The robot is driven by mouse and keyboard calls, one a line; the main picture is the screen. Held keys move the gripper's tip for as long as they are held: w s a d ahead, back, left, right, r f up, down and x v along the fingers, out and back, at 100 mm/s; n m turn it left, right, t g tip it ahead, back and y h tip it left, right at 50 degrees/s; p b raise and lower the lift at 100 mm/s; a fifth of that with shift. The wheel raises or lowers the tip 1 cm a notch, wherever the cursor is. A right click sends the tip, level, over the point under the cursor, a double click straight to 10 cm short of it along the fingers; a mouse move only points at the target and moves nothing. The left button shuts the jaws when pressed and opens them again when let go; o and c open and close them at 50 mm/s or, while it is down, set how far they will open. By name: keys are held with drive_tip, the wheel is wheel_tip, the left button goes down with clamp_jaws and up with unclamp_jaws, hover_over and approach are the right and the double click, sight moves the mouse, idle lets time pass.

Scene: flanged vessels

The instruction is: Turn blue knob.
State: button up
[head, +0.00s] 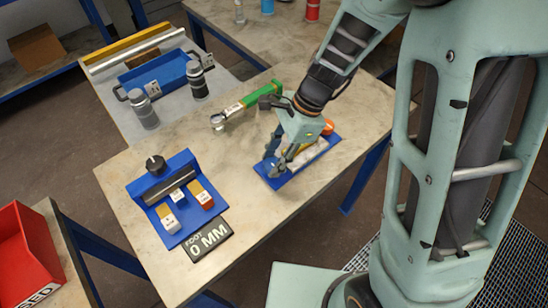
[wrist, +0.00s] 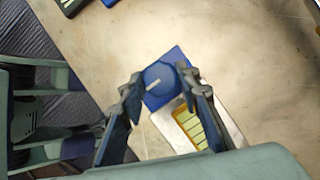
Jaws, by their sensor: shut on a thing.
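The blue knob (wrist: 157,80) is round with a pale pointer line. It sits at the end of the blue base (wrist: 178,56) in the wrist view. My gripper (wrist: 161,75) has a finger on each side of the knob and is shut on it. A yellow striped block (wrist: 190,125) on a white body lies beside the knob. In the head view my gripper (head: 274,160) reaches down to the left end of the blue base (head: 297,175). The knob cannot be made out there, as the fingers cover it.
A green-handled wrench (head: 247,104) lies behind the base. Grey-and-black cylinders (head: 143,108) stand farther back. The bench (head: 265,212) is clear in front.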

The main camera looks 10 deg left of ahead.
drive_tip(key=shift+n, duration=0.3)
drive_tip(key=n, duration=0.1)
drive_tip(key=n+g+p, duration=0.1)
drive_tip(key=shift+w+a+r+n+h, duration=0.1)
drive_tip(key=shift+w+n+h, duration=0.05)
drive_tip(key=shift+n+h, duration=0.2)
drive_tip(key=n+g+h+p, duration=0.1)
drive_tip(key=n, duration=0.3)
drive_tip(key=shift+a, duration=0.1)
drive_tip(key=n+h, duration=0.1)
drive_tip(key=n, duration=0.2)
drive_tip(key=n+h+p, duration=0.1)
drive_tip(key=n, duration=0.2)
drive_tip(key=shift+a+h, duration=0.15)
drive_tip(key=shift+h, duration=0.1)
drive_tip(key=o, duration=1.2)
drive_tip(key=shift+c, duration=0.2)
drive_tip(key=shift+g, duration=0.3)
